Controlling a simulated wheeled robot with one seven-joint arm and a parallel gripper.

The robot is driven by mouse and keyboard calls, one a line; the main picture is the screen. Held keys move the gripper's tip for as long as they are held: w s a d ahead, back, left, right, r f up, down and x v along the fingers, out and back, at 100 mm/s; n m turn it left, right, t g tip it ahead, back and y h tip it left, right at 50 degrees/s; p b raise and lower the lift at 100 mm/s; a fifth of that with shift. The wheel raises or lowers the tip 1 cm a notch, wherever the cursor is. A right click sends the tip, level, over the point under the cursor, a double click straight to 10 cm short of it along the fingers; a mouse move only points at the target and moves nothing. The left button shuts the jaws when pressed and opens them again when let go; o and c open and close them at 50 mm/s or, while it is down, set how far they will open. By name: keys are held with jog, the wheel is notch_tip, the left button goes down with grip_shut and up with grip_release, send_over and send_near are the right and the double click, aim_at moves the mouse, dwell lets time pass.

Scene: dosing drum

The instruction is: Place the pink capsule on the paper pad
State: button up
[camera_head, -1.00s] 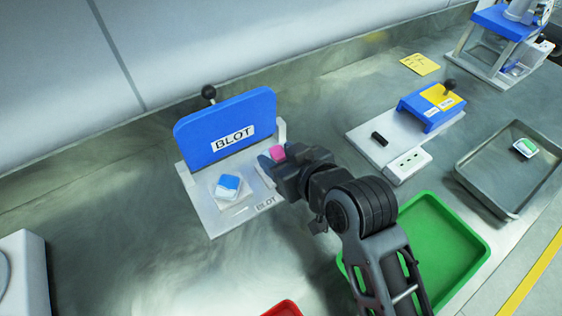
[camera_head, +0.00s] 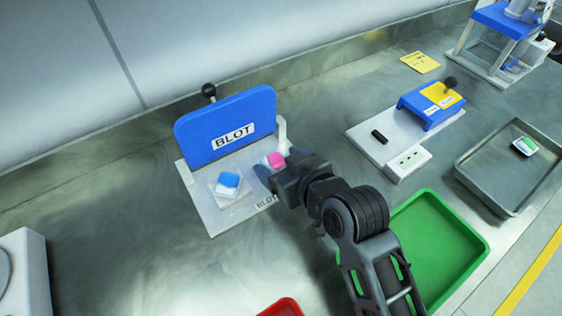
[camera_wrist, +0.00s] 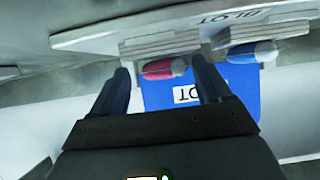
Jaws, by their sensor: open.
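The pink capsule (camera_head: 276,159), pink with a pale end, is at the right side of the blot station. My gripper (camera_head: 266,168) is open around it; in the wrist view the pink capsule (camera_wrist: 164,68) lies between the two dark blue fingers, with a gap visible on its pale side. In that upside-down view a grey stacked pad (camera_wrist: 160,44) lies directly under the capsule, touching or nearly so. A blue-and-white capsule (camera_head: 229,181) rests on a pale paper pad (camera_head: 217,191) to the left. My gripper hides the base under the pink capsule in the head view.
The upright blue BLOT panel (camera_head: 225,130) with a black knob (camera_head: 209,90) stands close behind. A green tray (camera_head: 440,235), a grey metal tray (camera_head: 480,180) with a green-and-white item, and a blue-and-yellow device (camera_head: 432,105) stand to the right.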

jog(key=shift+r, duration=0.2)
jog(key=v, duration=1.2)
jog(key=shift+b, duration=0.35)
jog(key=shift+c, duration=0.2)
dwell(0.5)
